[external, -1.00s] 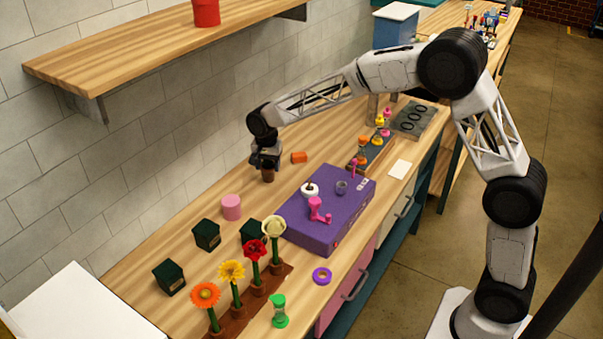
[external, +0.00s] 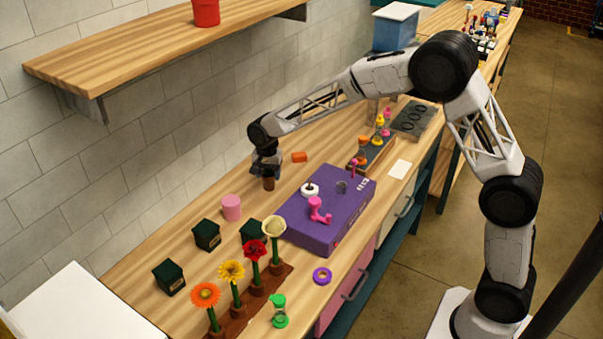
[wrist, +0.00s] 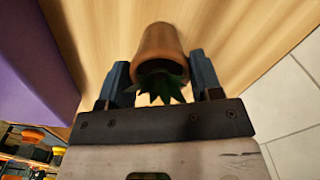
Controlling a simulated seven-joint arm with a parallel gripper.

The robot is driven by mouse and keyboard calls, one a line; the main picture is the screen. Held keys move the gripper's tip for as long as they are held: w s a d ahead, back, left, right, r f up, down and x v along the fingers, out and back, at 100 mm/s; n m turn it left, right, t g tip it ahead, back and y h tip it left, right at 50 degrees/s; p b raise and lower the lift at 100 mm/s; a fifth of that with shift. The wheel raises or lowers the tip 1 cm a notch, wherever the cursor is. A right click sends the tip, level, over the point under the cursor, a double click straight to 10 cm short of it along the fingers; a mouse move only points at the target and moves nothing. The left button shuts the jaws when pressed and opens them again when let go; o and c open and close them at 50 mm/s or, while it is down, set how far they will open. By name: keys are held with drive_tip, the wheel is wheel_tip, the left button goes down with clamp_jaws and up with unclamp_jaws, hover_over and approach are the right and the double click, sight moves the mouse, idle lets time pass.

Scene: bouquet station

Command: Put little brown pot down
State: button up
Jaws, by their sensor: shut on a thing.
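The little brown pot (external: 269,184) is between the fingers of my gripper (external: 266,172), near the wall side of the wooden table. In the wrist view the pot (wrist: 160,45) is held between the two dark blue fingers of my gripper (wrist: 160,85), one on each side. Green leaf-like tips (wrist: 160,92) show at its near end. The pot is at or just above the table top; I cannot tell whether its base touches the wood.
A purple box (external: 318,232) with pink and white parts stands right of the pot, also in the wrist view (wrist: 35,70). A pink cylinder (external: 231,207), dark green boxes (external: 207,235) and a row of flowers (external: 231,272) stand nearer the camera. Bare wood surrounds the pot.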

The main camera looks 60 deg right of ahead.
drive_tip(key=o, duration=1.1)
drive_tip(key=shift+f, duration=0.1)
drive_tip(key=shift+r, duration=0.2)
wheel_tip(320, 180, up, 12)
drive_tip(key=shift+f, duration=0.1)
idle(0.5)
